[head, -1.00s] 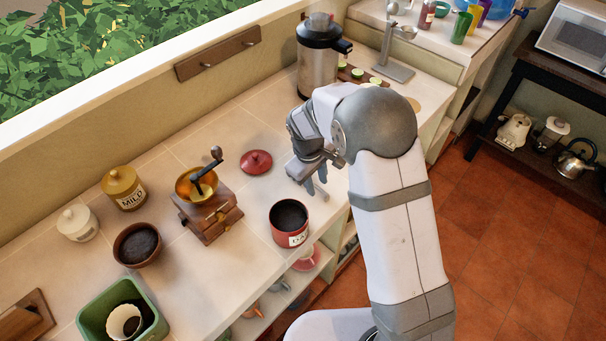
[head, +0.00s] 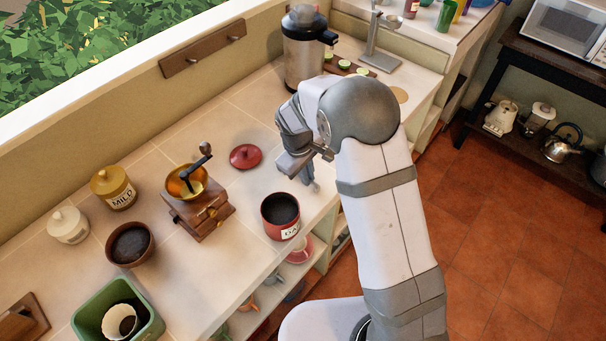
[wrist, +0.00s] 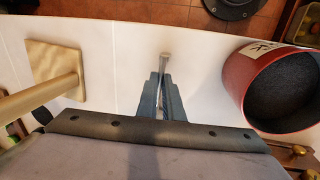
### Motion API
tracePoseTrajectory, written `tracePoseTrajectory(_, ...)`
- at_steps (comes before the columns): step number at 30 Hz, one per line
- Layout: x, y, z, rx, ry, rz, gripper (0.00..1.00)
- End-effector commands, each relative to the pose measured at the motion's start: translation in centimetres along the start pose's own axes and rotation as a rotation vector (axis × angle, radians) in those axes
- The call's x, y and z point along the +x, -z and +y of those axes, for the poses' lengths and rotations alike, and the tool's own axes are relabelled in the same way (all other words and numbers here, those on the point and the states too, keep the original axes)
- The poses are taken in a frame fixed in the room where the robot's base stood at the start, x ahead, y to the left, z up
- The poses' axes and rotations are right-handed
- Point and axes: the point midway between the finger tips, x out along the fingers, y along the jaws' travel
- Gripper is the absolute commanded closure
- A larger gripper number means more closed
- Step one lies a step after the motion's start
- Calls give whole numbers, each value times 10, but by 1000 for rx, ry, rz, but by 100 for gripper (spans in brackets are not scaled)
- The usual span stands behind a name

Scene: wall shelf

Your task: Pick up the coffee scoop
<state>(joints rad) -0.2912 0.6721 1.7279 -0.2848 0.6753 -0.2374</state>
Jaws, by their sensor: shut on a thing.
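The coffee scoop appears in the wrist view as a thin metallic strip (wrist: 165,62) running between my fingers and poking out past the tips. Its bowl cannot be made out. My gripper (wrist: 163,90) is shut on it, just above the white counter. In the head view my gripper (head: 310,180) is beside the red canister, above and to the right of it, near the counter's front edge. The scoop cannot be made out there.
The open red canister (head: 281,222) with dark contents stands close to my gripper, on its right in the wrist view (wrist: 250,85). A red lid (head: 245,156) and a coffee grinder (head: 200,215) lie left. A pale square base with a rod (wrist: 55,70) is left in the wrist view.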

Motion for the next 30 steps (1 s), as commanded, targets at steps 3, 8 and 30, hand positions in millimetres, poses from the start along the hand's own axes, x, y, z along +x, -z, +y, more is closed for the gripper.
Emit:
tracePoseTrajectory(3, -11, 1, 3, 2, -2, 5, 100)
tracePoseTrajectory(8, -36, 2, 8, 2, -4, 7, 100)
tracePoseTrajectory(30, -94, 0, 19, 0, 0, 1, 100)
